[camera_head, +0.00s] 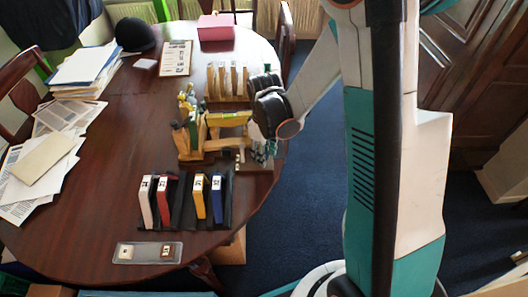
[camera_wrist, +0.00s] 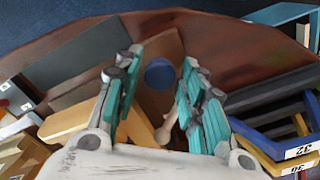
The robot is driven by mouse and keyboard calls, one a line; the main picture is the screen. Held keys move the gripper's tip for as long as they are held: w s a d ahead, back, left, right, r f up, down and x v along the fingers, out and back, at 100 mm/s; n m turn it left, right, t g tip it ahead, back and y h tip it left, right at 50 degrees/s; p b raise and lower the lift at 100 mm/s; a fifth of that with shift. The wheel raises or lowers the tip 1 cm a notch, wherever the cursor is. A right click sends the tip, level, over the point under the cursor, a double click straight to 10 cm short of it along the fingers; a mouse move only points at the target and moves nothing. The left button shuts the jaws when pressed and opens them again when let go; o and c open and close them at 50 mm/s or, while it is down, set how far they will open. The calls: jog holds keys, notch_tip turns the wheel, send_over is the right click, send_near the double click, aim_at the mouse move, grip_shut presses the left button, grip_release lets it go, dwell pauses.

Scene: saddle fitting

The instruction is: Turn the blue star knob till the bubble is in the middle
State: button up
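The blue knob (camera_wrist: 160,73) shows in the wrist view as a dark blue round shape between the two fingers of my gripper (camera_wrist: 161,62). The fingers stand apart with gaps on both sides of the knob, so my gripper is open. In the head view my gripper (camera_head: 262,153) is low at the right edge of the table, beside a wooden fixture (camera_head: 190,145) with a yellow piece (camera_head: 228,118) on top. The knob is hidden there behind my arm and gripper. I cannot make out a bubble in either view.
A black rack (camera_head: 186,213) holds white, red, yellow and blue upright plates in front of the fixture. A wooden slotted rack (camera_head: 227,82) stands behind it. A grey tray (camera_head: 148,253) with two small blocks lies at the near edge. Papers (camera_head: 45,165) cover the left side.

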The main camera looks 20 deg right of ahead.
jog(key=c, duration=0.5)
jog(key=m, duration=0.4)
jog(key=shift+m+b, duration=0.35)
jog(key=shift+m, duration=0.05)
jog(key=o, duration=1)
jog(key=shift+o, duration=0.2)
jog(key=shift+r, duration=0.15)
